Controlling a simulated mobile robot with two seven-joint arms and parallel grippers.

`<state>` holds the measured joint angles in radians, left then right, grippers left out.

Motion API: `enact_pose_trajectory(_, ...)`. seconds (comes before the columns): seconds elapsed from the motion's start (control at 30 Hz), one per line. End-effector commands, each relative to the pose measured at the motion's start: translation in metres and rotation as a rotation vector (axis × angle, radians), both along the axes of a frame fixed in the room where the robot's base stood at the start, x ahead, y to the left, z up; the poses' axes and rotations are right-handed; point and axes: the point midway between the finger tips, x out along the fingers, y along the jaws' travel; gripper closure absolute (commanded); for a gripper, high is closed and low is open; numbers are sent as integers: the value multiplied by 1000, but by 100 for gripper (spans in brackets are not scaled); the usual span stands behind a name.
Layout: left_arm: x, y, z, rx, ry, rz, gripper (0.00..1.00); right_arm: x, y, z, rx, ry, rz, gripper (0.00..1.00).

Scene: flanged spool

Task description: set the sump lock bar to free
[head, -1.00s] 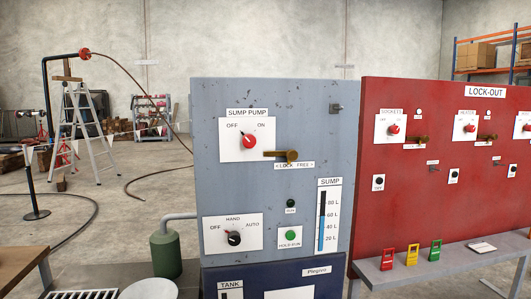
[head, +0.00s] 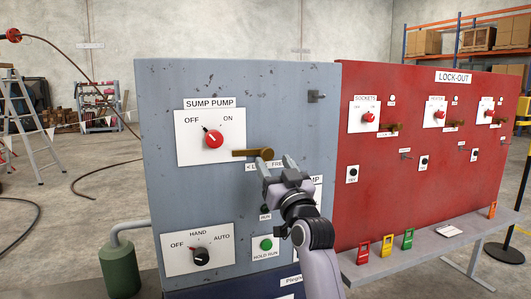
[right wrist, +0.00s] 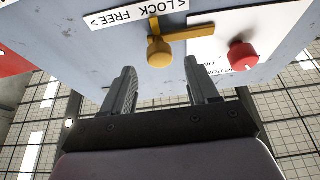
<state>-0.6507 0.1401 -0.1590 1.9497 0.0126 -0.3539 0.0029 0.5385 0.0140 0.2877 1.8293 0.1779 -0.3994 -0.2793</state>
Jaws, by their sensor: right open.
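The sump lock bar (head: 247,153) is a brass bar with a round knob on the grey sump pump panel. It lies about level and points left from its knob, toward the LOCK side of the label below it. In the right wrist view, its yellow knob (right wrist: 159,51) shows just beyond and between my fingertips. My right gripper (head: 277,163) is open just in front of the knob; I cannot tell whether it touches. Its two fingers (right wrist: 160,68) stand apart with nothing held. The gripper hides part of the LOCK/FREE label (head: 256,167). My left gripper is out of view.
The red sump pump switch (head: 212,140) is left of the bar, its pointer toward OFF. A green hold-run button (head: 266,244) and the selector (head: 201,257) are below. The red lock-out board (head: 420,150) stands right, behind a bench (head: 385,268) with coloured tags.

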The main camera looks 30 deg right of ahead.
Motion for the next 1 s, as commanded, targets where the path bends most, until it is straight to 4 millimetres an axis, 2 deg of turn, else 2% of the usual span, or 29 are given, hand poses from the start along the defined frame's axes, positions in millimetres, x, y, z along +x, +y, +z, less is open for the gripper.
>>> enact_pose_trajectory(0.1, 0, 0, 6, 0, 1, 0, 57, 15, -4, 9, -2, 0, -1, 41)
enact_pose_trajectory(0.33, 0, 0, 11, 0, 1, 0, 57, 35, -8, 16, -1, 0, 1, 41)
enact_pose_trajectory(0.77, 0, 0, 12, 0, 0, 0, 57, 42, -10, 18, -2, 1, 0, 41)
enact_pose_trajectory(0.8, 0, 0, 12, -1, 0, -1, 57, 42, -10, 18, -2, 1, 0, 47)
enact_pose_trajectory(0.97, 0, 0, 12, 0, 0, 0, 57, 42, -10, 17, -2, 1, 0, 99)
enact_pose_trajectory(1.0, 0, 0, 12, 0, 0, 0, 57, 42, -10, 17, -2, 1, 0, 100)
